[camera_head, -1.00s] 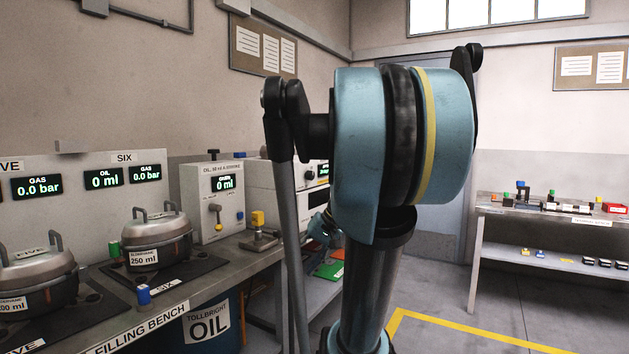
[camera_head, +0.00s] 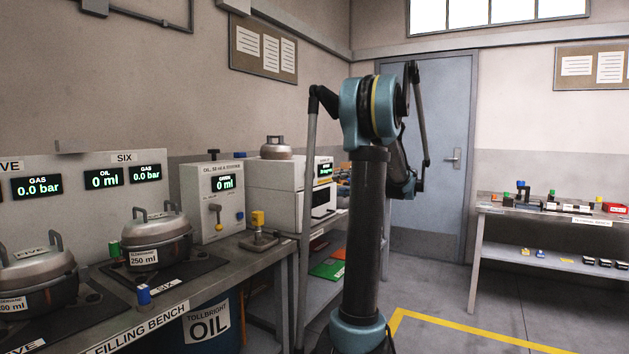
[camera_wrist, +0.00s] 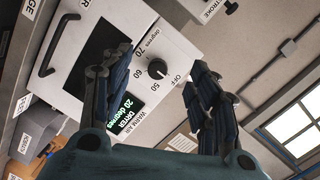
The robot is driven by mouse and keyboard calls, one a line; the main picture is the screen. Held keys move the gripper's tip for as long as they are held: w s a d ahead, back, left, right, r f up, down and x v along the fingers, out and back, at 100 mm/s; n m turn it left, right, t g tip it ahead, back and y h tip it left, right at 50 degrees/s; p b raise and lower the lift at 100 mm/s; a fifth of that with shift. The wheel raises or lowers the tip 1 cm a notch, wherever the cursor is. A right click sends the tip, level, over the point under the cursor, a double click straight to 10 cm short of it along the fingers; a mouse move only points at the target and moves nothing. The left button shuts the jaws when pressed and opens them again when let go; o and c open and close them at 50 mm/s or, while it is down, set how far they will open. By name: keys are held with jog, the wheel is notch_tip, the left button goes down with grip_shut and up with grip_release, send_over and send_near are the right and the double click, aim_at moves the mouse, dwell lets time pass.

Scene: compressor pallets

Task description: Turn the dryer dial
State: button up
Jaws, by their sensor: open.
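The dryer (camera_wrist: 95,50) is a white box that fills much of the wrist view and looks tilted there. Its black round dial (camera_wrist: 157,69) has marks around it, including OFF, 50 and 70 degrees; its exact pointer setting is hard to read. A green display (camera_wrist: 125,112) reads 20 degrees. My gripper (camera_wrist: 157,62) is open, its two dark fingers on either side of the dial in this view, with nothing between them; touch with the dial does not show. In the head view the dryer (camera_head: 319,200) stands beyond the filling bench, partly behind my arm, which hides the gripper.
The filling bench (camera_head: 215,283) runs along the left with lidded pots and an oil dispenser (camera_head: 205,188). A parts bench (camera_head: 545,215) is at the right. The floor between is open, with yellow lines (camera_head: 465,341).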

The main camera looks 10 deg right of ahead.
jog(key=t, duration=0.1)
send_near(313, 176)
jog(key=shift+y, duration=0.4)
jog(key=x, duration=0.9)
jog(key=shift+w+f, duration=0.15)
jog(key=shift+f, duration=0.1)
jog(key=c, duration=1.1)
